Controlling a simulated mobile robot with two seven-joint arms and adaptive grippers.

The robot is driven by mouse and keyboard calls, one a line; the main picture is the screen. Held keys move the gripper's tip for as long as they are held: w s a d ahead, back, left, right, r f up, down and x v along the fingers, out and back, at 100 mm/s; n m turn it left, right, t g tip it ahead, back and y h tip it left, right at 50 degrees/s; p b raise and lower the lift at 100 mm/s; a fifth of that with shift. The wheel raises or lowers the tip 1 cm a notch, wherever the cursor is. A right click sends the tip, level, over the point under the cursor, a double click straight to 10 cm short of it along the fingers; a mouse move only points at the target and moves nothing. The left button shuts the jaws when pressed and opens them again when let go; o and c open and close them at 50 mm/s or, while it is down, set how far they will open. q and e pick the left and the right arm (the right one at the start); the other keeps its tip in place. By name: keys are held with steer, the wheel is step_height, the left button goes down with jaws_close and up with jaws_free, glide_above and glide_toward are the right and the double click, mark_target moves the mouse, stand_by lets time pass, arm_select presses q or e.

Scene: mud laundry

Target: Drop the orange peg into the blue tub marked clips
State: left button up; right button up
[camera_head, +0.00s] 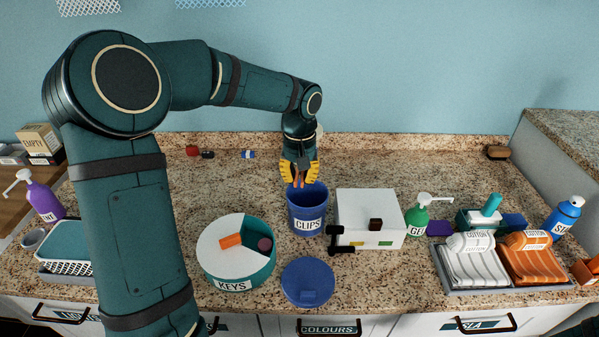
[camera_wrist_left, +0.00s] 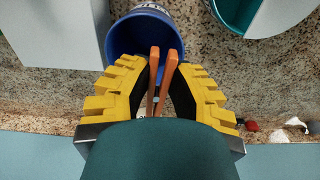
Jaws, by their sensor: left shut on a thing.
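The blue tub marked CLIPS (camera_head: 295,214) stands open and upright on the counter, in the middle of the head view. Its open mouth also shows at the top of the left wrist view (camera_wrist_left: 127,42). My left gripper (camera_head: 299,180) points down over the back of the tub's mouth. Its yellow fingers (camera_wrist_left: 160,62) are shut on the orange peg (camera_wrist_left: 169,70), whose two legs stick out toward the tub. Whether the peg tips are below the rim cannot be told. My right gripper is not in view.
A round blue lid (camera_head: 307,284) lies in front of the tub. A teal KEYS tub (camera_head: 262,272) with a partial white cover is at its left. A white box (camera_head: 368,212) stands close at its right. The counter behind the tub is mostly clear.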

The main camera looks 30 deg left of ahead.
mark_target(300, 175)
arm_select(q)
steer(key=shift+f, duration=0.1)
steer(key=o, duration=0.8)
step_height(300, 175, up, 12)
steer(key=shift+r, duration=0.1)
stand_by(0.4)
